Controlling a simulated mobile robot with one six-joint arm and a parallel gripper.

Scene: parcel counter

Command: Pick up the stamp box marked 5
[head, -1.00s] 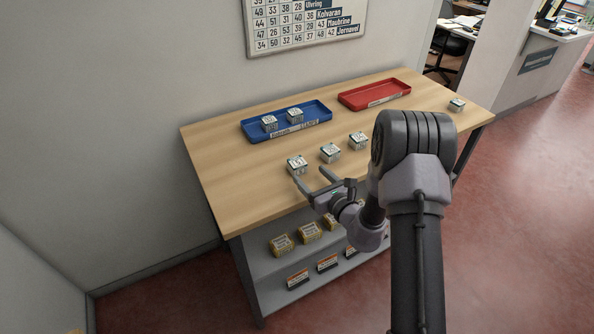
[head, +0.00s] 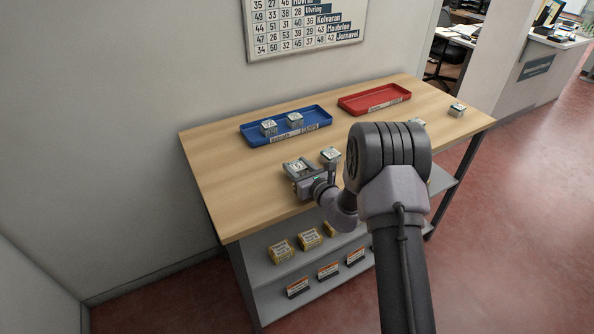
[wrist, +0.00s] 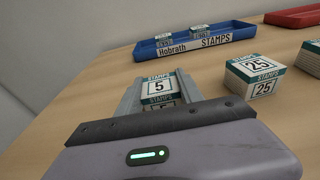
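The stamp box marked 5 (wrist: 160,87) is a small white and green cube, seen between my gripper's fingers in the wrist view. My gripper (head: 299,168) is low over the table with one finger on each side of the box. The fingers look open around it; any contact is hard to make out. The lower part of the box is hidden behind the gripper body.
A box marked 25 (wrist: 255,75) stands close to the right, with another box (head: 418,124) beyond. A blue tray (head: 258,138) labelled Hobrath holds two boxes. A red tray (head: 375,98) looks empty. One more box (head: 457,110) is at the table's right end.

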